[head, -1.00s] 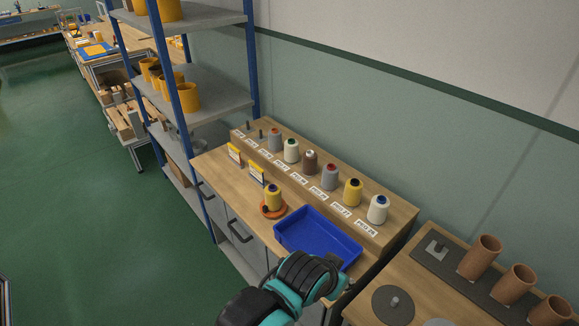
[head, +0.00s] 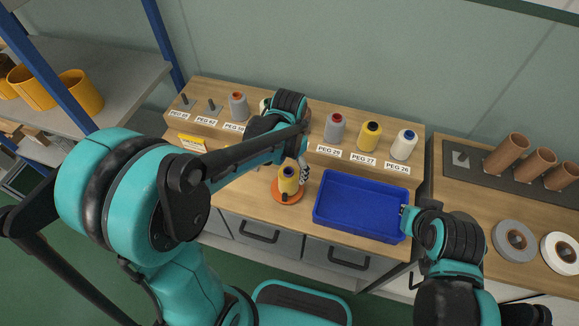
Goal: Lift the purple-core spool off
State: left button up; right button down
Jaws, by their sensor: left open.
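A yellow spool (head: 288,183) with a dark core that looks blue or purple stands upright on a round orange base (head: 287,197) on the bench. My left gripper (head: 303,171) is open, pointing down close beside the spool's upper right side. It does not appear closed on the spool, and I cannot tell whether it touches. On the raised rack behind, a yellow spool (head: 369,137) has a dark blue-looking core, and a white spool (head: 403,146) has a blue one. My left arm hides part of the rack. My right gripper (head: 406,217) is at the blue tray's right edge; its jaws are unclear.
An empty blue tray (head: 360,207) lies right of the orange base.

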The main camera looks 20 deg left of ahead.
aim_at(288, 174)
pick_arm(q)
jog(key=shift+w+a+f, duration=0.1)
jog(key=shift+a+f, duration=0.1)
jog(key=shift+f, duration=0.15)
notch_tip(288, 174, down, 7)
jog(key=b, duration=0.3)
jog(key=shift+d+f, duration=0.1)
jog(key=shift+f, duration=0.1)
jog(key=c, duration=1.5)
jog(key=shift+r, duration=0.1)
